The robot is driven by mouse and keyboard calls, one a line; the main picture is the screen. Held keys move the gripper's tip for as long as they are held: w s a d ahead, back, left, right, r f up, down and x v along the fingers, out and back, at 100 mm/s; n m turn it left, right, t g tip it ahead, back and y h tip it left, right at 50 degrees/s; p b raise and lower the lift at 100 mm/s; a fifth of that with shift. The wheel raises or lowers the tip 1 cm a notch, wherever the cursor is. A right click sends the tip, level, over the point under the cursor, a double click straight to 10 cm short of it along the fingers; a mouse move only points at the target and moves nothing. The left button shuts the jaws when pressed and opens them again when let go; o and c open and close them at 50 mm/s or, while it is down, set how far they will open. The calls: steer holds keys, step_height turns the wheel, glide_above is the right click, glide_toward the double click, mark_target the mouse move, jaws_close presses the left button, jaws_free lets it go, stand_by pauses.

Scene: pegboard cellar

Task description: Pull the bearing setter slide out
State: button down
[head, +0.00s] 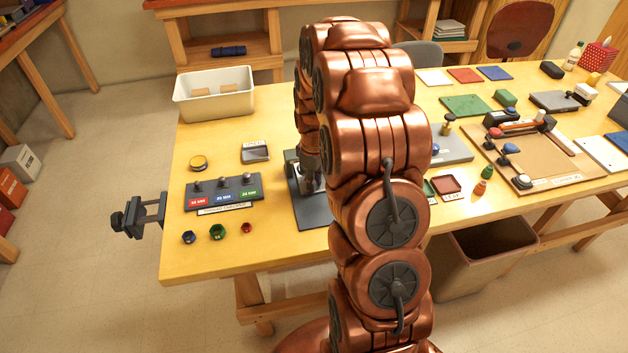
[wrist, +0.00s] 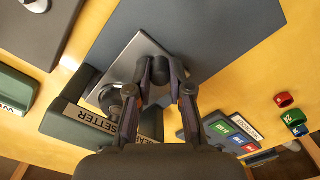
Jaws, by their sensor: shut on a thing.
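The bearing setter (wrist: 70,122) shows in the wrist view as a dark housing with a label reading "SETTER". A silver plate, seemingly its slide (wrist: 140,58), lies beside the housing over a large dark base plate (wrist: 225,35). My gripper (wrist: 168,80) is shut at the slide, its fingertips closed around a dark knob-like part, mostly hidden between them. A round metal piece sits just left of the fingers. In the head view the setter's dark base plate (head: 310,208) shows left of my arm, which hides much of the setter.
A block with red, blue and green labels (head: 222,192) stands left of the setter, with small coloured rings before it. A white bin (head: 214,112) stands at the back left. A clamp (head: 138,215) juts from the left table edge. Trays and a board crowd the right side.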

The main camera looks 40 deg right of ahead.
steer(key=shift+s+a+b, duration=0.7)
steer(key=shift+s+b, duration=0.3)
steer(key=shift+s, duration=0.65)
steer(key=shift+s+a+b, duration=0.7)
steer(key=shift+s+b, duration=0.3)
steer(key=shift+s, duration=0.65)
steer(key=shift+s+a+b, duration=0.7)
steer(key=shift+s+b, duration=0.3)
steer(key=shift+s, duration=0.65)
steer(key=c, duration=1.1)
jaws_free()
steer(key=shift+s, duration=0.1)
steer(key=shift+o, duration=0.2)
steer(key=shift+r, duration=0.2)
step_height(320, 180, up, 12)
steer(key=shift+f, duration=0.15)
